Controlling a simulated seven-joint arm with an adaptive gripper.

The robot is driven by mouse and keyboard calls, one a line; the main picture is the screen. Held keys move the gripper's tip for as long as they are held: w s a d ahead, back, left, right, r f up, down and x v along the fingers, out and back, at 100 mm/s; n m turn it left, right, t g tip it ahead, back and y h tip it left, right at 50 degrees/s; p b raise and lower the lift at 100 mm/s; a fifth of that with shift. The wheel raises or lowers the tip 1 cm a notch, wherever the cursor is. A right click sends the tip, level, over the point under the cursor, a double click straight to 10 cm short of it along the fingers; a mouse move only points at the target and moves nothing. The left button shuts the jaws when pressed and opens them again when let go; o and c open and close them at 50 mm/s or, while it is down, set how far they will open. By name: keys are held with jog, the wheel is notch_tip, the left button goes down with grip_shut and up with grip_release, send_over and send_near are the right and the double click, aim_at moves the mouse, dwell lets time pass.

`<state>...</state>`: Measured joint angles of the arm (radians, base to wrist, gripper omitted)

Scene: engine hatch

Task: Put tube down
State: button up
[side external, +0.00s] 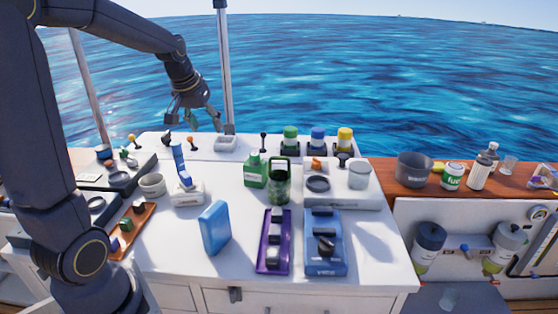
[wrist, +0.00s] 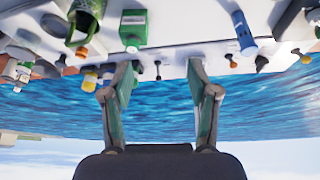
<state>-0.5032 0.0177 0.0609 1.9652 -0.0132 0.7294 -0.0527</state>
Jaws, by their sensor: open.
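A blue tube (side external: 179,157) with a slight tilt stands on the left half of the white worktop, just behind a small white box with a blue part (side external: 187,190). Whether it rests in or against that box is unclear. What looks like the same tube is on the right in the wrist view (wrist: 243,32). My gripper (side external: 193,120) is above the back edge of the worktop, higher than the tube and behind it. In the wrist view my gripper (wrist: 160,82) has its two fingers wide apart, with nothing between them.
A green bottle (side external: 255,170) and dark green mug (side external: 280,182) stand mid-worktop. A blue block (side external: 214,228), a purple tray (side external: 273,258) and a blue switch panel (side external: 324,255) are in front. Green, blue and yellow capped jars (side external: 317,139) line the back. Small levers (side external: 263,143) stick up.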

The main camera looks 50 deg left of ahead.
jog(key=s+d+m+h, duration=0.1)
jog(key=s+d+m, duration=0.2)
jog(key=s+d, duration=0.4)
jog(key=s+d+m+t+h, duration=0.1)
jog(key=s+d+m, duration=0.3)
jog(key=d, duration=1)
jog(key=s, duration=0.3)
jog(key=shift+s+d+r+h, duration=0.25)
jog(key=shift+d+r+h, duration=0.05)
jog(key=shift+r, duration=0.05)
